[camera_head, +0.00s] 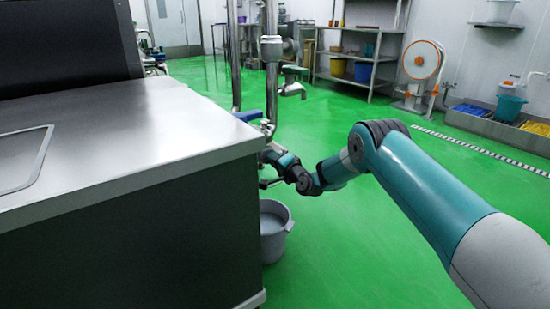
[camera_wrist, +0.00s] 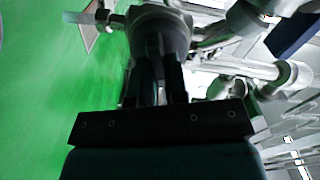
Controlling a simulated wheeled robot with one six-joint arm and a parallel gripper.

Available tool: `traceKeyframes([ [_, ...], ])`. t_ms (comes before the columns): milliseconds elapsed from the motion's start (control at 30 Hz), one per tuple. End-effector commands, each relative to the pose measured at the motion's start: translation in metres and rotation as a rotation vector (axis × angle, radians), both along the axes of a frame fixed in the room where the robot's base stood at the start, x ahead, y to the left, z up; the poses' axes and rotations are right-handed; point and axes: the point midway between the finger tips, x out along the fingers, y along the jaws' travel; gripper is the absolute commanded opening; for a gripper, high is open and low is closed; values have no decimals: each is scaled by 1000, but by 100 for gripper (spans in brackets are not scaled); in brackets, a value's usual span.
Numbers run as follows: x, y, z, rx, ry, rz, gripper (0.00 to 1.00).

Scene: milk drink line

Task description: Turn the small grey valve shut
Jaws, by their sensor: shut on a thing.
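In the wrist view, the small grey valve (camera_wrist: 160,18) is a round grey body at the top centre, on metal pipework. My gripper (camera_wrist: 160,55) has its two dark fingers close together on the valve's near side, shut on it. The fingers hide part of the valve, so its exact angle cannot be told. In the head view, my arm reaches left to the pipes beside the counter's far corner, above a grey bucket (camera_head: 275,229). The valve itself is not clear there.
The steel counter (camera_head: 110,125) fills the left, its edge close to my wrist. Vertical steel pipes (camera_head: 271,85) stand behind it, with a blue lever (camera_head: 247,115). A shelf rack (camera_head: 362,58) and an orange-and-white reel (camera_head: 422,62) stand farther back. Green floor is free at the centre.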

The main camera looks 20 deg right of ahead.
Motion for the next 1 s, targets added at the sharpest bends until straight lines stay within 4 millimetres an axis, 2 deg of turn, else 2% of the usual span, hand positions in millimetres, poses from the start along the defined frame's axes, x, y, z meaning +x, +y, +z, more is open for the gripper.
traceKeyframes([
  [400,0,-1,-2,262,94,-2,0],
  [1000,0,-1,-3,343,123,-2,0],
])
